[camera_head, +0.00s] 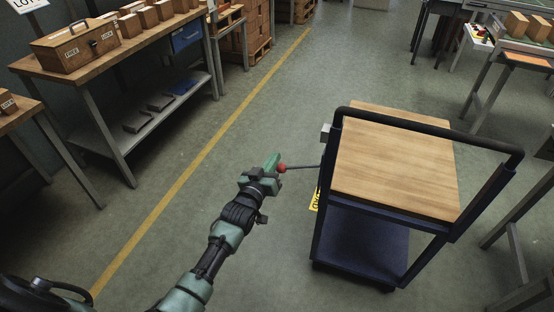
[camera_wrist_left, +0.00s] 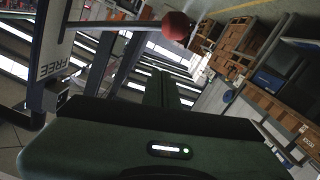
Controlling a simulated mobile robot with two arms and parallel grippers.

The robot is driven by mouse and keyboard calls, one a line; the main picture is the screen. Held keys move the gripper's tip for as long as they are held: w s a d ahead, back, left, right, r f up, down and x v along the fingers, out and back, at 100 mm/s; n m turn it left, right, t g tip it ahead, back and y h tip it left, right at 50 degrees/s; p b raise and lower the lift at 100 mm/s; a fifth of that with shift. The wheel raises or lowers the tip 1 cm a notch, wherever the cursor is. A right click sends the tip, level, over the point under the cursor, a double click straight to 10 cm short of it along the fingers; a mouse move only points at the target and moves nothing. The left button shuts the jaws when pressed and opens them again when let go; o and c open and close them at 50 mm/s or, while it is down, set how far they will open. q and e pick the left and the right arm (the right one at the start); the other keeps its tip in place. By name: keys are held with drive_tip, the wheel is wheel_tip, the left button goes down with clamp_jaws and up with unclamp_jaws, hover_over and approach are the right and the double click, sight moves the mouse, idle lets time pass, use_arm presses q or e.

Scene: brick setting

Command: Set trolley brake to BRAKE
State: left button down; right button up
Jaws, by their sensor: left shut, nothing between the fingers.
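The trolley (camera_head: 395,165) has a wooden top, a dark blue frame and a black push handle. Its brake lever is a thin grey rod (camera_head: 302,167) sticking out to the left, ending in a red knob (camera_head: 282,169). My left gripper (camera_head: 272,161) is shut and empty, right beside the knob on its left; I cannot tell if they touch. In the left wrist view the red knob (camera_wrist_left: 176,26) and rod (camera_wrist_left: 115,24) lie beyond the shut fingers (camera_wrist_left: 166,90). A pale plate reading FREE (camera_wrist_left: 57,45) is on the trolley's side there. My right gripper is out of view.
A yellow label (camera_head: 315,200) sits on the trolley's left side, partly hidden. A workbench (camera_head: 105,62) with wooden boxes stands at the upper left. Other tables stand at the right edge. The floor left of the trolley is clear, with a yellow line (camera_head: 190,167).

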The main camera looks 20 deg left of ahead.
use_arm(q)
drive_tip(key=s+b, duration=0.1)
drive_tip(key=s, duration=0.9)
drive_tip(key=shift+a+r, duration=0.4)
drive_tip(key=shift+a, duration=0.05)
drive_tip(key=shift+s, duration=0.1)
drive_tip(key=shift+d, duration=0.1)
